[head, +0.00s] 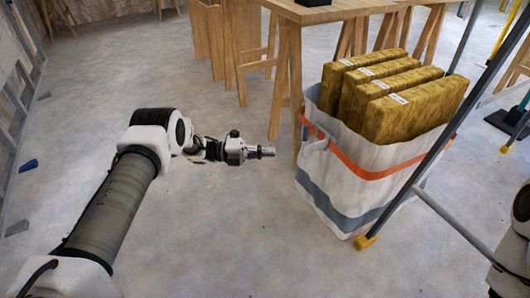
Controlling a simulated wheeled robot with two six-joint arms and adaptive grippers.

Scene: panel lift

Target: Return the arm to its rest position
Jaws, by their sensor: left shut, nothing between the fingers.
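My left gripper (262,152) reaches in from the left, above the bare floor in the middle of the head view. Its fingers are closed together and hold nothing. It points right, toward a wooden trestle leg and a white bag, and appears apart from both. My right arm shows only in part at the right edge, and its gripper is out of view.
A white bag (350,195) with an orange and a grey stripe holds yellow-brown slabs (415,105). A wooden table (320,10) on trestles stands behind. A dark metal pole (430,160) with a yellow foot slants past the bag. The floor at left is mostly clear.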

